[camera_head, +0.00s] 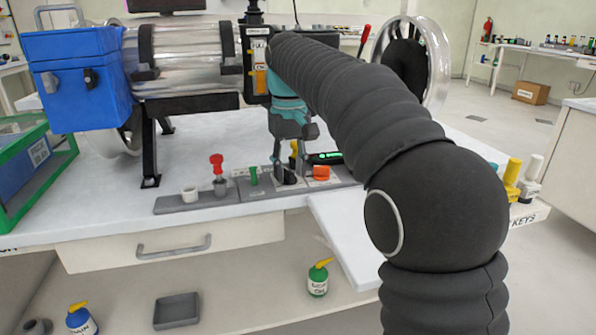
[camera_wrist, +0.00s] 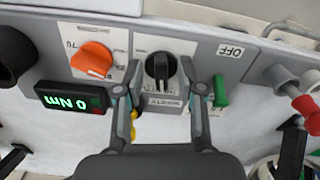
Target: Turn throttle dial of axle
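A black dial (camera_wrist: 160,66) sits on a white plate of the grey control panel (camera_wrist: 232,60); its printed label is too small to read. An orange dial (camera_wrist: 92,58) is beside it, to the left in the wrist view and to the right in the head view (camera_head: 321,173). I cannot tell from the labels which is the throttle dial. My gripper (camera_wrist: 160,78) is open and points at the black dial, with one finger on each side of it. Contact cannot be made out. In the head view my gripper (camera_head: 286,163) hangs over the panel and partly hides the black dial.
A display (camera_wrist: 74,98) reading 0 Nm is near the orange dial. A green lever (camera_wrist: 221,91) is close to one finger. A red-topped knob (camera_head: 217,166) stands farther along the panel. The axle rig (camera_head: 190,60) and blue box (camera_head: 75,75) stand behind.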

